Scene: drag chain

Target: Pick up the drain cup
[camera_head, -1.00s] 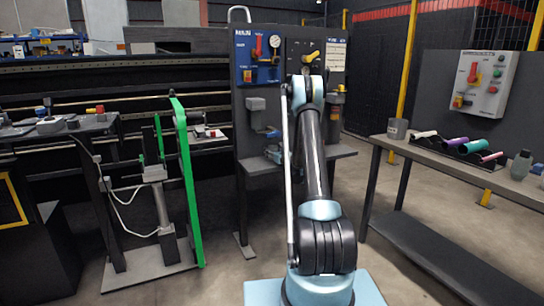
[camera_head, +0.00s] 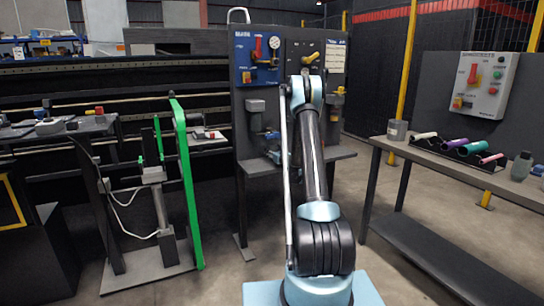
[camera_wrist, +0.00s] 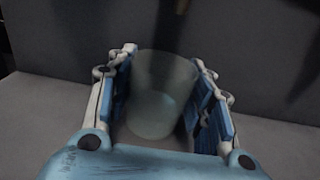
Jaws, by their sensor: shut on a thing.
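The drain cup (camera_wrist: 160,95) is a translucent, greyish-green cup in the wrist view. It stands upright between the fingers of my gripper (camera_wrist: 165,98), wide rim up. The blue-padded fingers are closed in on its left and right sides. My gripper is shut on the cup. A grey surface lies under and around it, but I cannot tell whether the cup's base touches it. In the head view my own arm hides the gripper and the cup.
A dark panel stand (camera_head: 244,185) with a blue control board (camera_head: 258,60) stands beyond my arm. A bench (camera_head: 440,165) at right carries a grey cup (camera_head: 397,130) and coloured rolls (camera_head: 458,143). A green upright frame (camera_head: 186,180) stands at left. Open floor lies between.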

